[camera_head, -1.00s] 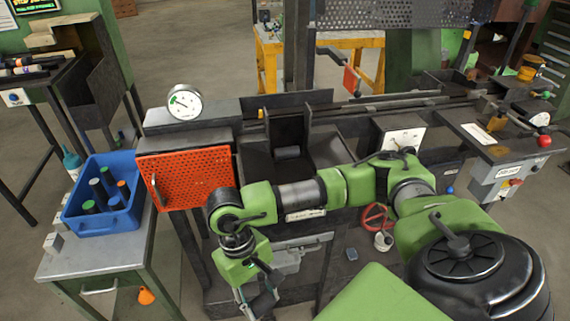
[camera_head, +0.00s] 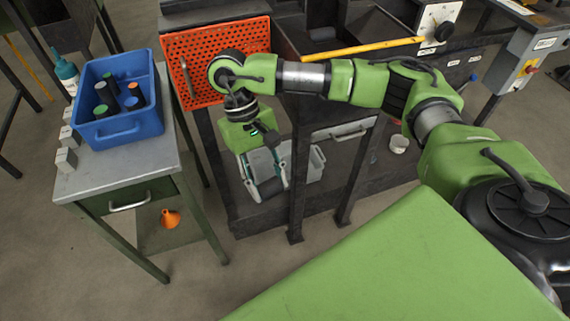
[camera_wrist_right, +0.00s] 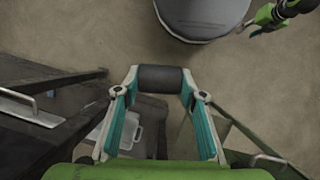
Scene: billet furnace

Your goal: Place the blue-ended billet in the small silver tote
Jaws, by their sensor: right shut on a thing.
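My right gripper (camera_head: 264,184) hangs low in front of the dark bench in the head view. In the right wrist view the gripper (camera_wrist_right: 160,80) is shut on a dark cylindrical billet (camera_wrist_right: 160,77), held crosswise between the fingertips. The colour of its ends is hidden. A small silver tote (camera_head: 312,165) stands on the bench's lower shelf, just right of and partly behind the gripper. Part of it seems to show in the right wrist view (camera_wrist_right: 120,130). Part of my left arm shows small at the top right of that view; its jaws are unclear.
A blue bin (camera_head: 118,130) with several colour-ended billets sits on the side table (camera_head: 85,180) at left. An orange perforated panel (camera_head: 215,50) is above the gripper. Bench legs (camera_head: 298,200) stand close to the tote. An orange funnel (camera_head: 170,217) is under the table.

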